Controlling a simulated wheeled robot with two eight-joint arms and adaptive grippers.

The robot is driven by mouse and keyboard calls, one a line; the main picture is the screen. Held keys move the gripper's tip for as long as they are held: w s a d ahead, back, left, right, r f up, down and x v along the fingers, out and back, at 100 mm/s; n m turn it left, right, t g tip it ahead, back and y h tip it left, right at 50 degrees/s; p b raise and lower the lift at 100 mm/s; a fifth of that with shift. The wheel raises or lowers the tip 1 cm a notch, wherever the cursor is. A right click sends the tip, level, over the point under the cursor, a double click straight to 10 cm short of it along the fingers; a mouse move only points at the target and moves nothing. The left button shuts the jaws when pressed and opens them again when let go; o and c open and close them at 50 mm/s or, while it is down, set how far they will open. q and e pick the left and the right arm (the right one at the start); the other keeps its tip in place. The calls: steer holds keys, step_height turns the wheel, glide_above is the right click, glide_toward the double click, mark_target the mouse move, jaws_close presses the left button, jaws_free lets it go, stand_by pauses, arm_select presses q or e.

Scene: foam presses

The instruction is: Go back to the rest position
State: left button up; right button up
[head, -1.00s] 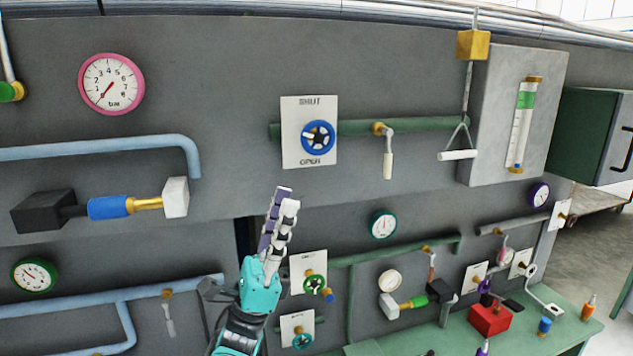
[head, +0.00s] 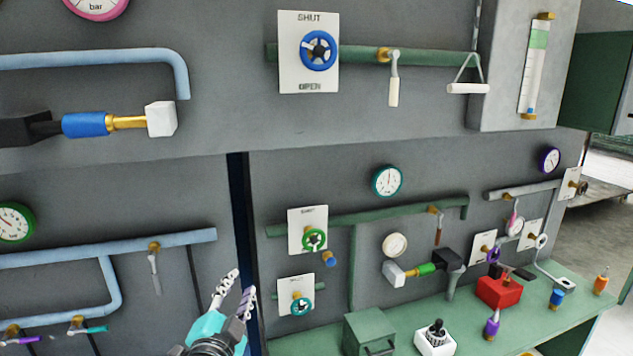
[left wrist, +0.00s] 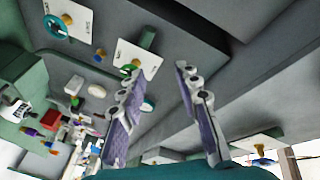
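My left gripper (head: 241,283) is low in the head view, left of the lower green panel, with its fingers pointing up. In the left wrist view its two purple-padded fingers (left wrist: 162,80) stand apart with nothing between them, so it is open and empty. It appears clear of the wall fittings. The closest fittings in the head view are a plate with a teal wheel (head: 300,306) and a plate with a green wheel (head: 313,240). My right gripper is in neither view.
A blue valve wheel (head: 319,50) sits on a SHUT/OPEN plate above. A green bench (head: 470,325) at lower right holds a green box (head: 369,334), a red box (head: 498,291), a white switch box (head: 435,342) and bottles. Blue pipes (head: 190,241) run along the left wall.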

arm_select(q)
steer(key=s+f+n+g+b, duration=0.2)
steer(key=s+f, duration=0.4)
steer(key=f, duration=0.4)
steer(key=s+a+f+n+g+b, duration=0.1)
steer(key=s+f+n+g+b, duration=0.2)
steer(key=f, duration=0.8)
steer(key=s+a+f+n+g+b, duration=0.1)
steer(key=s+f+n+g+b, duration=0.2)
steer(key=s+f, duration=0.6)
steer(key=f+n+g, duration=0.1)
steer(key=n+g, duration=0.1)
steer(key=shift+f+n+g+y, duration=0.25)
steer(key=shift+n+g+y, duration=0.05)
steer(key=shift+n+g, duration=0.1)
